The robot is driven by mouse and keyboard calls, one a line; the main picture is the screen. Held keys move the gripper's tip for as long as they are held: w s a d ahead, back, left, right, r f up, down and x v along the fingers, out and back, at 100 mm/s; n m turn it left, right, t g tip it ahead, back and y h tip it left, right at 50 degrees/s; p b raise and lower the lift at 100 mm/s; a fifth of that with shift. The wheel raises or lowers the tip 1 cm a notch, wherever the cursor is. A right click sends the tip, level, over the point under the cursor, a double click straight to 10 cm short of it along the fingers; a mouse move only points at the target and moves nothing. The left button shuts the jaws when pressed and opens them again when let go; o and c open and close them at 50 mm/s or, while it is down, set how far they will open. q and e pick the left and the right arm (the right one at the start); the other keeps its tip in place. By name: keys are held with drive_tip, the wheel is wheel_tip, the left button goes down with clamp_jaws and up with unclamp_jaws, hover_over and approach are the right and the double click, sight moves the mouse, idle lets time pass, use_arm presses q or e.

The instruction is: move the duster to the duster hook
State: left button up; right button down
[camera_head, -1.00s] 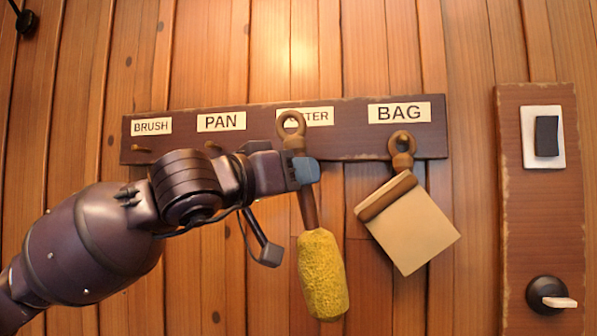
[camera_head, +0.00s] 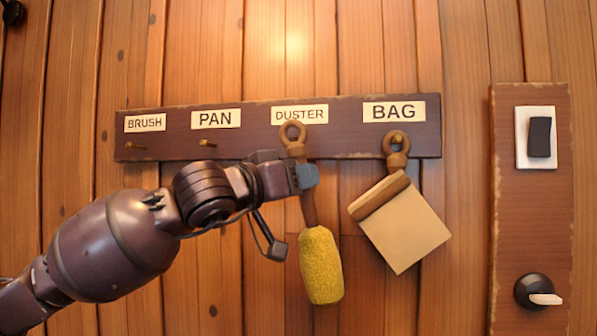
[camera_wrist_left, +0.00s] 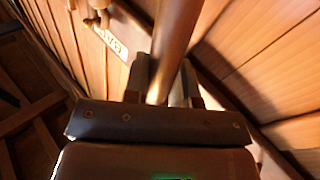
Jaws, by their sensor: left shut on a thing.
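The duster (camera_head: 321,266) has a yellow fuzzy head, a brown handle and a ring (camera_head: 293,133) at its top. It hangs with the head down, tilted slightly. My left gripper (camera_head: 304,177) is shut on its handle just below the ring. The ring is in front of the rack board, just under the DUSTER label (camera_head: 300,114). The duster hook is not clearly visible; I cannot tell whether it passes through the ring. In the left wrist view, the handle (camera_wrist_left: 176,40) runs up between the fingers of my left gripper (camera_wrist_left: 163,88). My right gripper is out of view.
The rack board (camera_head: 345,142) also has bare BRUSH (camera_head: 135,146) and PAN (camera_head: 207,143) hooks. A tan bag-like piece (camera_head: 400,225) hangs at the BAG hook, close right of the duster. A panel with a switch (camera_head: 540,137) and a knob (camera_head: 533,291) is farther right.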

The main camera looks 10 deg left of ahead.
use_arm(q)
drive_tip(key=shift+w+p, duration=0.65)
drive_tip(key=shift+w, duration=0.3)
drive_tip(key=shift+c, duration=0.6)
drive_tip(key=shift+w+p, duration=0.4)
drive_tip(key=shift+p, duration=0.15)
clamp_jaws()
drive_tip(key=shift+w+f+b, duration=0.6)
drive_tip(key=shift+w+b, duration=0.2)
drive_tip(key=shift+b, duration=0.25)
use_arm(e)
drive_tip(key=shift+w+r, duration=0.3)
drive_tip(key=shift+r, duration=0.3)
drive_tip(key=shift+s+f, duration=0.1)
